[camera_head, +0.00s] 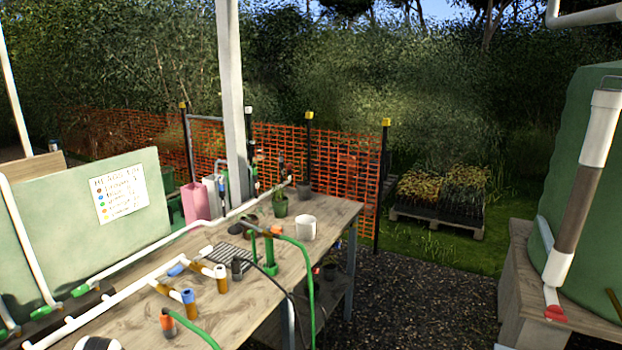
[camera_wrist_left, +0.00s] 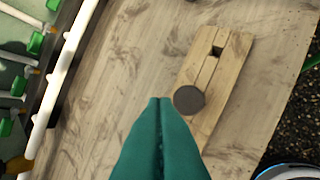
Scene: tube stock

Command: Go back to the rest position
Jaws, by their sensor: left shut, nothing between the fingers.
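My left gripper (camera_wrist_left: 160,102) shows in the left wrist view as two green fingers pressed together, with nothing between them. It points down over the wooden tabletop (camera_wrist_left: 110,85). Just beyond its tips lies a wooden block (camera_wrist_left: 214,68) with a square hole and a dark round disc (camera_wrist_left: 189,99). I cannot tell how high the fingers are above the table. In the head view no gripper can be made out. My right gripper is not in view.
The workbench (camera_head: 335,212) carries white pipes (camera_head: 120,262), several tubes with coloured ends, a green fitting (camera_head: 270,255), a white cup (camera_head: 305,228) and a potted plant (camera_head: 280,205). A green panel (camera_head: 60,225) stands at the left. A green tank (camera_head: 590,200) stands at the right.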

